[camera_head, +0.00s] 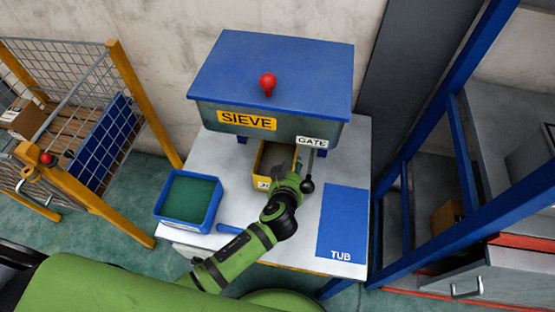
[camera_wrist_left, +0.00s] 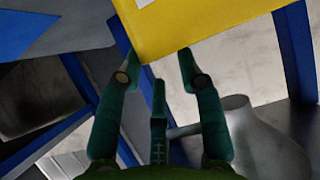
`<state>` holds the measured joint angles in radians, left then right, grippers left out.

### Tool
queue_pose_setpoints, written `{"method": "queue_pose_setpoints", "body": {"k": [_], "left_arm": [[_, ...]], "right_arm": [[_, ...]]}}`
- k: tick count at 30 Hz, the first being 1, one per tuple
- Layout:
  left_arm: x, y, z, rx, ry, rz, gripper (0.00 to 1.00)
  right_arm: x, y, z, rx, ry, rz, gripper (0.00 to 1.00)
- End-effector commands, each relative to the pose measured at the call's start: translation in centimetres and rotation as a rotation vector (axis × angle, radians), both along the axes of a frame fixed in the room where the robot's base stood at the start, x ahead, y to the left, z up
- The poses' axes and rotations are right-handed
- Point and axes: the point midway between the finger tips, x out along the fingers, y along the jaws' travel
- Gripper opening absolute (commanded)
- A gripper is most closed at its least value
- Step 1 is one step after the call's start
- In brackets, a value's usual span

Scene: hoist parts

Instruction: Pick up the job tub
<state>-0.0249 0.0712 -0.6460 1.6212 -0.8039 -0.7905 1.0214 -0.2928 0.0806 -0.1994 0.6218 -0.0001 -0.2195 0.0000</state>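The job tub (camera_head: 264,184) is a yellow open box with a white label on its front. It stands on the grey bench under the sieve and something grey shows inside it. My left gripper (camera_head: 293,176) is at the tub's right side, below the gate lever, and partly hides it. In the left wrist view the yellow tub (camera_wrist_left: 215,22) fills the top, and the spread fingers of my left gripper (camera_wrist_left: 152,42) are at its edge. The fingers look open; whether they touch the tub I cannot tell. My right gripper is not in view.
The blue sieve (camera_head: 270,75) stands over the tub, with a black-knobbed gate lever (camera_head: 308,172) close to my gripper. A blue bin (camera_head: 189,200) with green inside is at left. A blue TUB mat (camera_head: 342,220) lies clear at right, beside a blue frame (camera_head: 465,150).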

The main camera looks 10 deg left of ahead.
Motion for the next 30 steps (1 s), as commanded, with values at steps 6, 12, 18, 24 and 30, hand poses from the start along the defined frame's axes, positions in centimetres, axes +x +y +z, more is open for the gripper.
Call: {"method": "queue_pose_setpoints", "body": {"k": [6, 12, 18, 24, 30], "left_arm": [[1.9, -0.1, -0.4, 0.002, -0.002, 0.000, 0.37], [4.1, -0.2, -1.6, 0.003, -0.001, -0.001, 0.37], [5.3, -0.2, -2.3, 0.000, 0.000, -0.001, 0.37], [5.3, -0.2, -2.4, -0.001, 0.000, 0.000, 0.37], [5.3, -0.2, -2.4, 0.000, 0.000, -0.001, 0.00]], "right_arm": [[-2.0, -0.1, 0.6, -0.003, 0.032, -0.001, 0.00], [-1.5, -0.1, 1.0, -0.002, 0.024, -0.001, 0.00], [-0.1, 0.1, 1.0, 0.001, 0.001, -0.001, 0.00], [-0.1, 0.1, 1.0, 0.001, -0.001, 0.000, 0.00], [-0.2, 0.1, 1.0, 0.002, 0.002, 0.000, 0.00]]}}
